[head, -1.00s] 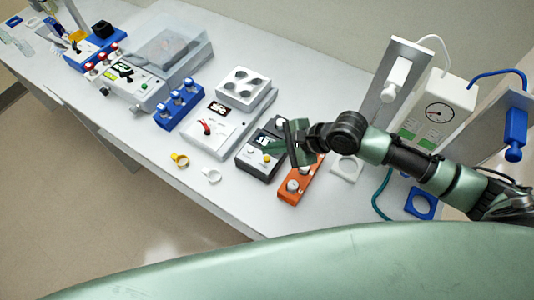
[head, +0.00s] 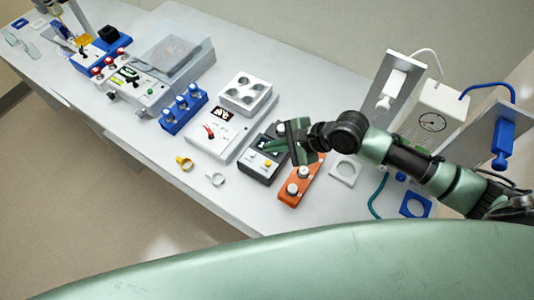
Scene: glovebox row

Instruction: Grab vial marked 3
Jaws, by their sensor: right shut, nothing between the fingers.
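No number 3 can be read on any vial from here. An orange rack (head: 287,199) at the front holds a few white-capped vials (head: 293,188); its far end is partly hidden by my right gripper. A blue rack (head: 167,125) further left holds several vials (head: 181,102) with pale tops. My right gripper (head: 291,142) is shut and empty, above the far end of the orange rack and the dark grey device beside it. My left gripper is not in view.
The dark grey device (head: 257,166) and a white device with a red lever (head: 205,140) stand left of the orange rack. A yellow ring (head: 186,164) and a white ring (head: 216,179) lie near the front edge. Upright panels with hoses stand at right.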

